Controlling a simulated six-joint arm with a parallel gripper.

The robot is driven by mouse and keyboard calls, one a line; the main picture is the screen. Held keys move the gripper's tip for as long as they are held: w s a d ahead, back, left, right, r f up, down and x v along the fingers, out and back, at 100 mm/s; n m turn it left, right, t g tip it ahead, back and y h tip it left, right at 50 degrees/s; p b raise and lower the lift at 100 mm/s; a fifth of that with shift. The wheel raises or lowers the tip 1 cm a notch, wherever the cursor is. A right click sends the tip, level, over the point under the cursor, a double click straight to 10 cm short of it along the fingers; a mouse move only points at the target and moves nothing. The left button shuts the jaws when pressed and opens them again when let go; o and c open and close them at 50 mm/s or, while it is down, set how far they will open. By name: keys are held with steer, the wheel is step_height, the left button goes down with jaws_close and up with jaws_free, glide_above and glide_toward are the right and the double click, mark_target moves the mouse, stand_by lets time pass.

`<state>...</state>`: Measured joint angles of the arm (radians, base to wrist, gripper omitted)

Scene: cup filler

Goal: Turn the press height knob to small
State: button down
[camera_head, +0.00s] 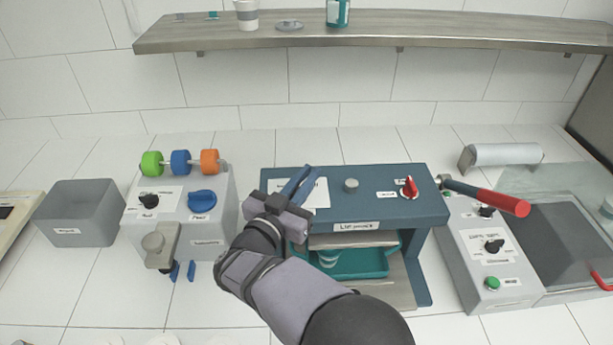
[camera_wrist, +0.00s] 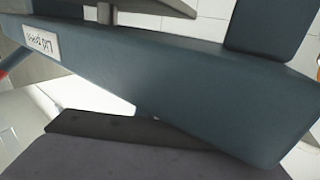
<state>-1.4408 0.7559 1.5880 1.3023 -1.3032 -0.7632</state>
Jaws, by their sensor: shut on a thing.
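The blue-grey lid press (camera_head: 432,210) stands at the middle of the counter, with a "Lid press" label on its front. My gripper (camera_head: 300,183) is at the top left of the press, over a white printed plate (camera_head: 319,194). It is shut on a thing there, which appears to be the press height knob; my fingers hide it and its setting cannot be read. In the wrist view the press (camera_wrist: 215,85) fills most of the picture, its label upside down, and no knob shows.
On the press top are a grey round knob (camera_head: 351,185) and a red knob (camera_head: 409,187). A teal tray (camera_head: 375,265) sits inside the press. A lid dispenser unit with a blue knob (camera_head: 202,199) stands left.

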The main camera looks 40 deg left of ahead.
mark_target(293, 193)
steer(key=shift+r, duration=0.1)
steer(key=c, duration=1.8)
jaws_free()
steer(key=shift+c, duration=0.2)
steer(key=b+v, duration=0.2)
steer(key=v, duration=0.3)
steer(key=shift+s, duration=0.3)
steer(key=shift+b+v, duration=0.45)
steer(key=shift+v, duration=0.4)
steer(key=shift+d, duration=0.15)
